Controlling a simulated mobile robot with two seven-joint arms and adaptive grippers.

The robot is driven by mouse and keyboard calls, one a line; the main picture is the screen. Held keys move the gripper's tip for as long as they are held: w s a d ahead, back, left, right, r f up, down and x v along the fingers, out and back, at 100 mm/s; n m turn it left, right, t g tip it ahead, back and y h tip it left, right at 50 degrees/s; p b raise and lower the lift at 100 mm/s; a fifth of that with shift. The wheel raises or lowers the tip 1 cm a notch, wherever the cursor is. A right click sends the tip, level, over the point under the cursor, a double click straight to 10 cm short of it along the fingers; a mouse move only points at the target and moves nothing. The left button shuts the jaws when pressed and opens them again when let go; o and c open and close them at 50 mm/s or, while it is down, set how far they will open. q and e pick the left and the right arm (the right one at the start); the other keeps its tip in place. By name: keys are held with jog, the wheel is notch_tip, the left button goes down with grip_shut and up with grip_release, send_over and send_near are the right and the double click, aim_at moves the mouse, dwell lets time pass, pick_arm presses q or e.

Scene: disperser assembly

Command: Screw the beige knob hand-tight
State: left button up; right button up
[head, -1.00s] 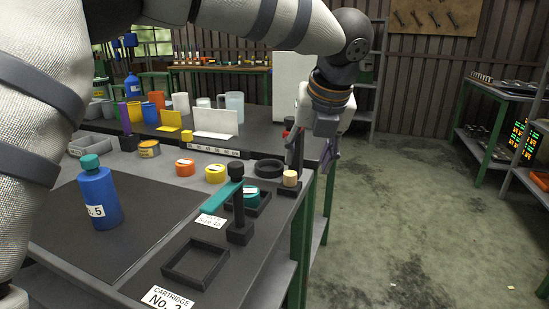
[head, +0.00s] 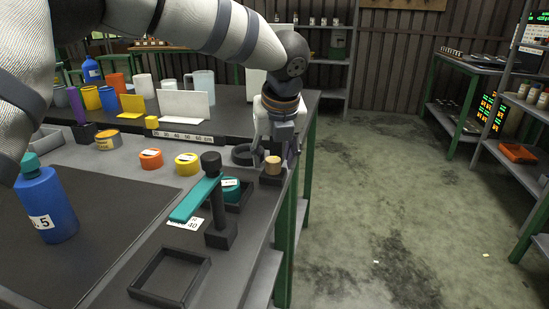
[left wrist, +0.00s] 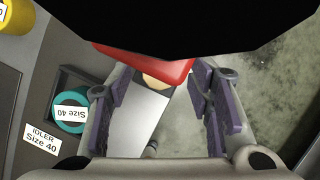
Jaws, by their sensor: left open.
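The beige knob (head: 273,165) is a short round piece on a dark base at the right edge of the workbench. In the left wrist view the knob (left wrist: 154,82) is mostly hidden under a red part, with only a sliver showing. My left gripper (head: 278,148) hangs over and just behind the knob in the head view. Its purple-padded fingers (left wrist: 163,95) stand wide apart and hold nothing. The knob lies between the finger lines in the wrist view; I cannot tell the height gap. My right gripper is not in view.
A black ring (head: 243,154) lies left of the gripper. A blue bottle (head: 45,207) stands at the left. Open floor lies right of the bench.

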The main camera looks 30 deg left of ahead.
pick_arm(q)
jog(key=shift+w+a+f, duration=0.1)
jog(key=shift+f, duration=0.1)
grip_shut()
jog(key=shift+r, duration=0.1)
